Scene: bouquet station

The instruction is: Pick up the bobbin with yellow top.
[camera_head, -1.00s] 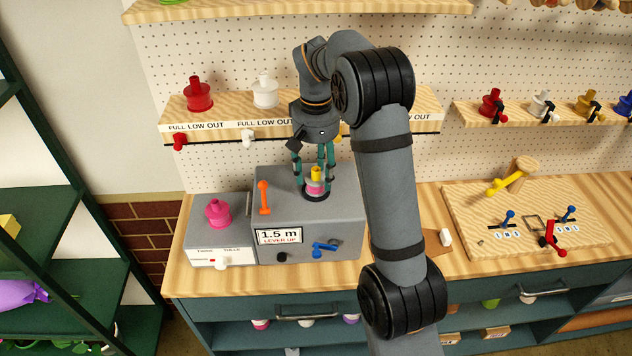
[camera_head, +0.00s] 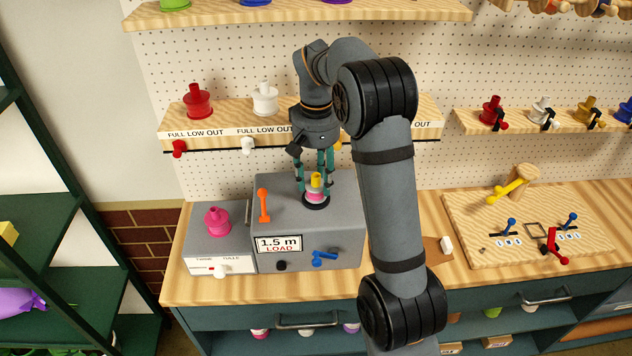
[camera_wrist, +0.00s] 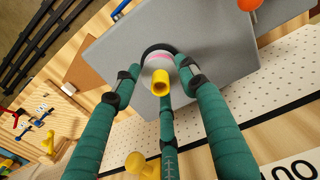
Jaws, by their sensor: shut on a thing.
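The bobbin with yellow top (camera_head: 316,179) has a pale and pink lower part. It stands upright at the black ring (camera_head: 316,203) on top of the grey machine (camera_head: 345,215). My gripper (camera_head: 316,187) points down with its green fingers around the bobbin and is shut on it. In the wrist view, the bobbin's hollow yellow top (camera_wrist: 161,82) sits between the fingers, with pink below it. The bobbin's base looks still within or just at the ring; I cannot tell if it is clear of it. The machine's display (camera_head: 278,244) reads "1.5 m LOAD".
An orange lever (camera_head: 264,205) stands upright left of the bobbin. A pink spool (camera_head: 217,220) sits on the lower box at left. A shelf with red (camera_head: 198,101) and white (camera_head: 265,99) spools is behind. A wooden board (camera_head: 490,220) with levers lies right.

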